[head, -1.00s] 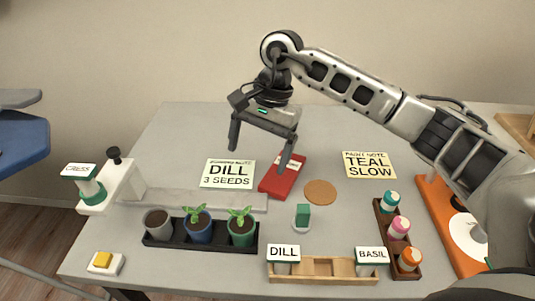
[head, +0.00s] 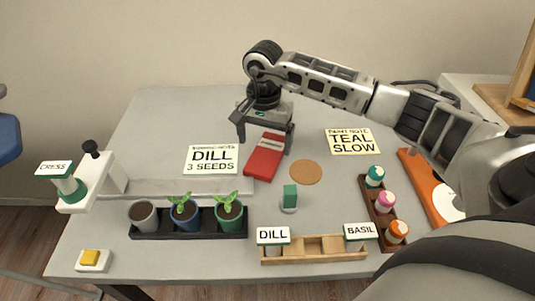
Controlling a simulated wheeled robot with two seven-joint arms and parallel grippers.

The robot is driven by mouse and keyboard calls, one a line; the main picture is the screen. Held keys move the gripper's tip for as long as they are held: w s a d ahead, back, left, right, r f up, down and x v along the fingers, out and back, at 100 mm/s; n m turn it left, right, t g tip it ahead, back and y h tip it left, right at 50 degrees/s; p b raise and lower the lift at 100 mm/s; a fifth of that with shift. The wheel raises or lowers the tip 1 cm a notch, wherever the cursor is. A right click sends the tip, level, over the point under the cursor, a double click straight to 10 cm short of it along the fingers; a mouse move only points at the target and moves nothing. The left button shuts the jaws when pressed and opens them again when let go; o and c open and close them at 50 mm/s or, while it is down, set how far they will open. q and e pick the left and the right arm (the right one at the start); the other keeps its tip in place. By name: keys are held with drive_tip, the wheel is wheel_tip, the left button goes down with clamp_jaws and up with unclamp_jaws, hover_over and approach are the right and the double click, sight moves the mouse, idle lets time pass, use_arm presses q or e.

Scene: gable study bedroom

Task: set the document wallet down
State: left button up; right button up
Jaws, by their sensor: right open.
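The document wallet appears to be the flat red item (head: 263,162) with a white label at its far end. It lies on the grey table (head: 160,120), between the DILL note and a round cork coaster. My right gripper (head: 265,143) is open at the wallet's far end, with one finger to each side of it. The picture does not clearly show whether the fingers touch the wallet or stand above it. My left gripper is not in view.
The DILL note (head: 212,159) lies left of the wallet, the coaster (head: 305,171) right, the TEAL SLOW note (head: 353,142) farther right. The back left table is clear.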

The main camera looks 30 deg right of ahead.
sight(266, 155)
drive_tip(key=f, duration=0.4)
drive_tip(key=shift+d+f, duration=0.25)
drive_tip(key=shift+f, duration=0.05)
drive_tip(key=shift+c, duration=0.3)
drive_tip(key=c, duration=1.2)
drive_tip(key=shift+r, duration=0.15)
